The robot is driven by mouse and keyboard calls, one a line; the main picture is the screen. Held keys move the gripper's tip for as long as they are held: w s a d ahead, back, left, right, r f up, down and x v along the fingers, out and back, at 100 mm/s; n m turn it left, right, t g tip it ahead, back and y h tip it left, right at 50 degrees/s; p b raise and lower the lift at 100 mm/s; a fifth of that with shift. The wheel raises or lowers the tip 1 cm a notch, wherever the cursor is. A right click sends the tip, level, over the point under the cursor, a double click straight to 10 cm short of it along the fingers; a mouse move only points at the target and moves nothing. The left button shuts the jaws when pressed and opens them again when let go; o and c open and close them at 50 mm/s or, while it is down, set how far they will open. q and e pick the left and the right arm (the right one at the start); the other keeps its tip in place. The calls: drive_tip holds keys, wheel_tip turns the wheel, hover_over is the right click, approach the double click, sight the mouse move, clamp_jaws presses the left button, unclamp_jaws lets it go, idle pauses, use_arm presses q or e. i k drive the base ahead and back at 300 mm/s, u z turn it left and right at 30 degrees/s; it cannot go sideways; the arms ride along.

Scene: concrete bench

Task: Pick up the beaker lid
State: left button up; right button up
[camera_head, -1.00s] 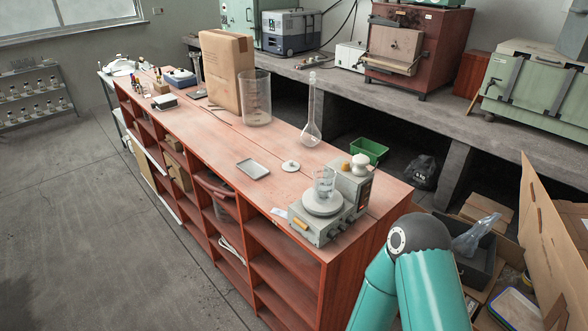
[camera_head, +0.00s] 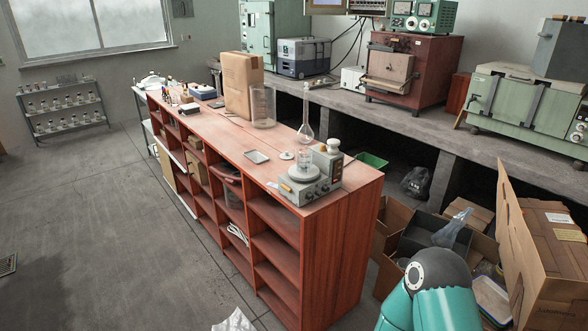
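A small white disc with a knob, which looks like the beaker lid (camera_head: 287,155), lies on the red wooden bench top (camera_head: 225,133). It is between a small grey tray (camera_head: 256,157) and a hotplate stirrer (camera_head: 309,186). A large clear beaker (camera_head: 263,106) stands farther back beside a brown cardboard package. Neither gripper is in view. Only a teal link of one of my arms shows at the bottom right, well away from the lid.
A round-bottomed, long-necked flask (camera_head: 306,127) stands behind the lid. Open cardboard boxes (camera_head: 545,240) and a black crate (camera_head: 436,233) clutter the floor at right. A crumpled white bag (camera_head: 234,321) lies at the bottom edge. The floor at left is clear.

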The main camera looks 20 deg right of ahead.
sight(285, 156)
drive_tip(key=u, duration=0.5)
drive_tip(key=i, duration=1.45)
drive_tip(key=z, duration=0.2)
